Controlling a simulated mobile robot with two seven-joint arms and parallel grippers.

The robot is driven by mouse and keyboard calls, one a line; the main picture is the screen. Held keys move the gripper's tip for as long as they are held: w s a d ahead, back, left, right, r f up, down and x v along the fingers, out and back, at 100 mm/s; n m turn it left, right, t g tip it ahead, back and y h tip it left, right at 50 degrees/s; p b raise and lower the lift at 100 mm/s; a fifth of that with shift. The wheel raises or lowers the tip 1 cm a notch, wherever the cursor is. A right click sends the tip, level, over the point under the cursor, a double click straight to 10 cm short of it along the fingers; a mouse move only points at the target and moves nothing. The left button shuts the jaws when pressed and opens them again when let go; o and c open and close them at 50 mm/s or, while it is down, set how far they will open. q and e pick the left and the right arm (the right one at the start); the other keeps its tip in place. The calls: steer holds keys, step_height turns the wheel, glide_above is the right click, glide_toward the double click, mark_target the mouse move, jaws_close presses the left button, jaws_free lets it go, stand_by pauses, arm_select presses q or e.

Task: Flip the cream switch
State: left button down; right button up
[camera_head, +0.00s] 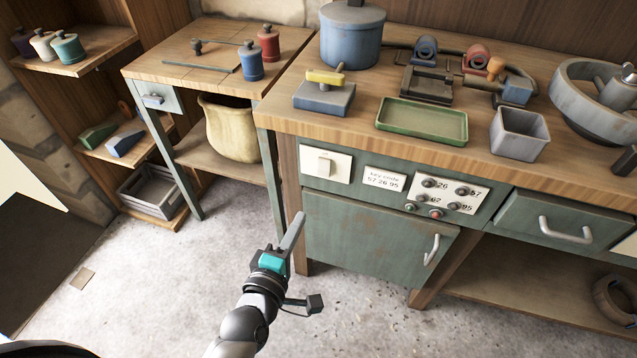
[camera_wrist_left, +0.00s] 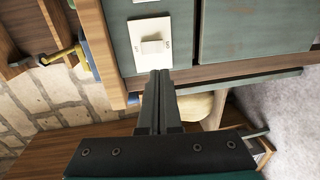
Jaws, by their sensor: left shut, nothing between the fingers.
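The cream switch (camera_head: 325,164) is a rocker on a cream plate at the left end of the green cabinet's front, below the worktop edge. It also shows in the left wrist view (camera_wrist_left: 152,46), just beyond my fingertips. My left gripper (camera_head: 299,218) is shut and empty. In the head view its fingers point up, below the switch plate and in front of the cabinet's left edge. In the left wrist view the closed fingers (camera_wrist_left: 159,76) end close to the plate's edge; whether they touch it I cannot tell. My right gripper is not in view.
A key code label (camera_head: 385,179) and a panel of knobs (camera_head: 447,194) sit right of the switch. Below are a cabinet door (camera_head: 370,240) and its handle (camera_head: 432,250). The worktop (camera_head: 400,158) overhangs above, holding a green tray (camera_head: 422,120) and a blue pot (camera_head: 351,38).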

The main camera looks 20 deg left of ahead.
arm_select(q)
steer(key=b, duration=0.3)
glide_toward(323, 175)
steer(key=w, duration=0.3)
steer(key=shift+w+d+f+b, duration=0.1)
steer(key=shift+w+f+b, duration=0.1)
steer(key=shift+w, duration=0.25)
steer(key=shift+w+f+b, duration=0.2)
steer(key=shift+w, duration=0.25)
steer(key=shift+w+f+b, duration=0.1)
steer(key=shift+w+b, duration=0.3)
steer(key=shift+w, duration=0.6)
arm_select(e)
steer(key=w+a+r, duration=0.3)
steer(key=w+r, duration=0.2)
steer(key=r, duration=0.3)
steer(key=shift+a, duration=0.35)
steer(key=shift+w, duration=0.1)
arm_select(q)
steer(key=shift+w+f+b, duration=0.15)
steer(key=shift+b, duration=0.5)
steer(key=shift+t, duration=0.3)
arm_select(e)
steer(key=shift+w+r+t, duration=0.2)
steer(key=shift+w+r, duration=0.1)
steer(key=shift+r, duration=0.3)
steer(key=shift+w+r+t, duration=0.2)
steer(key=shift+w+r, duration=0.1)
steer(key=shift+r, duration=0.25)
